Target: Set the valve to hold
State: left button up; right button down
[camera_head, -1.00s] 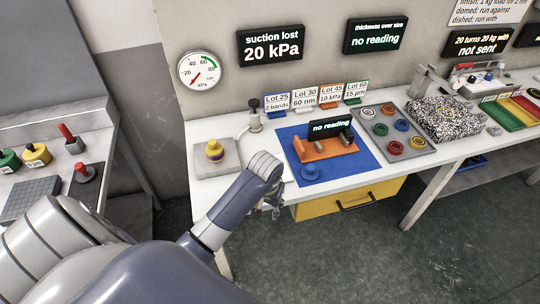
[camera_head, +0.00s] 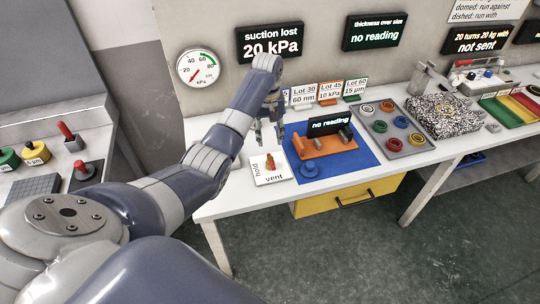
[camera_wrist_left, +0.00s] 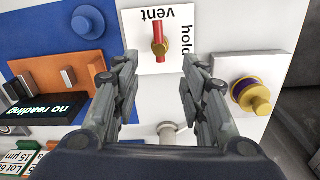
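The valve is a white plate (camera_head: 270,178) marked "hold" and "vent", with a red and brass handle (camera_head: 269,162), on the table left of the blue mat. In the left wrist view the handle (camera_wrist_left: 159,45) has its red bar lined up toward the "vent" word, with "hold" at its right. My left gripper (camera_head: 270,138) is over the table, behind the valve in the head view. In the left wrist view the gripper (camera_wrist_left: 158,72) is open, its fingers apart with nothing between them, and not touching the handle. My right gripper is not in view.
A block with a brass and purple knob (camera_wrist_left: 253,95) stands beside the valve. The blue mat (camera_head: 355,168) carries an orange fixture (camera_head: 328,148) and a blue knob (camera_head: 309,169). The gauge (camera_head: 197,68) and a display reading "20 kPa" (camera_head: 272,42) are on the wall.

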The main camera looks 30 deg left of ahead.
aim_at(270, 158)
pick_arm(q)
notch_tip(270, 158, down, 10)
jog(key=shift+d+f+p, duration=0.1)
jog(key=shift+d+p, duration=0.05)
jog(key=shift+p, duration=0.2)
jog(key=shift+c, duration=0.4)
